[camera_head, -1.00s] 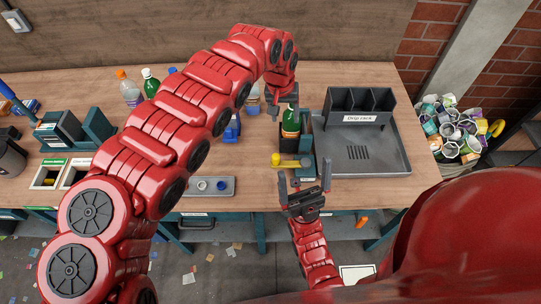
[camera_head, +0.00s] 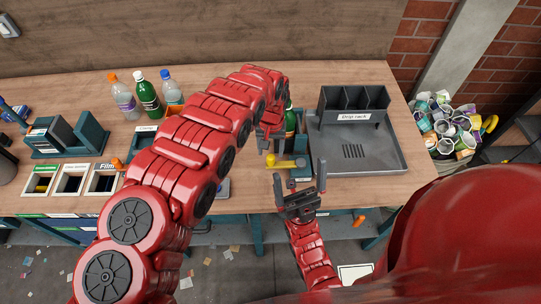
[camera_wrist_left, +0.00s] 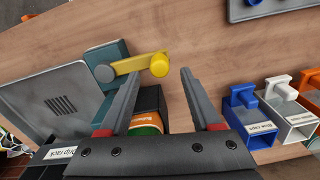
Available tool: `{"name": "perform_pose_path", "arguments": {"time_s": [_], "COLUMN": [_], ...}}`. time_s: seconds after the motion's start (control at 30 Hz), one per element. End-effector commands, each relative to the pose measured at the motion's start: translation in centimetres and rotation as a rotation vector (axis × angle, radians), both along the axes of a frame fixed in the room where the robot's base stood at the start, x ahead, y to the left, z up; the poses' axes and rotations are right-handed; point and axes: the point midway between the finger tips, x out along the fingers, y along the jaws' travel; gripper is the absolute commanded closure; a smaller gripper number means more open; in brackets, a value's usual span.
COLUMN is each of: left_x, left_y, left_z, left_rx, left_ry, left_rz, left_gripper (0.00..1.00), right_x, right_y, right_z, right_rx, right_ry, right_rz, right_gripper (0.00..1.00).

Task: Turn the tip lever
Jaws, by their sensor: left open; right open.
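The tip lever (camera_head: 288,163) is a yellow bar with a round knob at its left end, on a teal stand at the front of the table; it lies roughly level. In the left wrist view the lever (camera_wrist_left: 140,64) is beyond the fingertips, its knob between their lines. A green bottle (camera_head: 290,121) stands behind it, partly hidden by my left arm. My left gripper (camera_head: 267,142) is open and empty, just behind and left of the knob; its spread fingers show in the left wrist view (camera_wrist_left: 157,84). My right gripper (camera_head: 301,187) is open and empty, in front of the lever.
A grey tray with the drip rack (camera_head: 354,117) stands right of the lever. Several bottles (camera_head: 148,93) stand at the back left. Sorting openings (camera_head: 71,180) line the front left. Small blue, white and orange bins (camera_wrist_left: 247,118) show in the left wrist view.

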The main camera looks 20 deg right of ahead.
Motion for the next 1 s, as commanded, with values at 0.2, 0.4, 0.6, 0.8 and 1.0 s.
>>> {"name": "perform_pose_path", "arguments": {"time_s": [0.2,0.4,0.6,0.8,1.0], "left_x": [-0.1,-0.1,0.0,0.0,0.0], "left_y": [-0.2,0.0,0.0,0.0,0.0], "left_z": [-2.8,-4.1,-4.4,-4.4,-4.4], "left_rx": [-0.003,0.000,0.000,0.000,0.000], "left_ry": [0.001,0.003,-0.001,-0.001,0.000], "left_rz": [-0.003,0.000,0.000,0.000,0.000], "left_gripper": [0.35,0.35,0.35,0.39,0.75], "right_x": [0.0,0.0,0.0,0.0,0.0], "right_y": [0.0,0.0,0.0,0.0,0.0], "right_z": [1.0,1.3,1.3,1.3,1.3], "right_rx": [0.000,0.000,0.000,0.000,0.000], "right_ry": [0.000,0.000,0.000,0.000,0.000], "right_rz": [0.000,0.000,0.000,0.000,0.000], "right_gripper": [0.00,0.00,0.00,0.00,0.00]}}
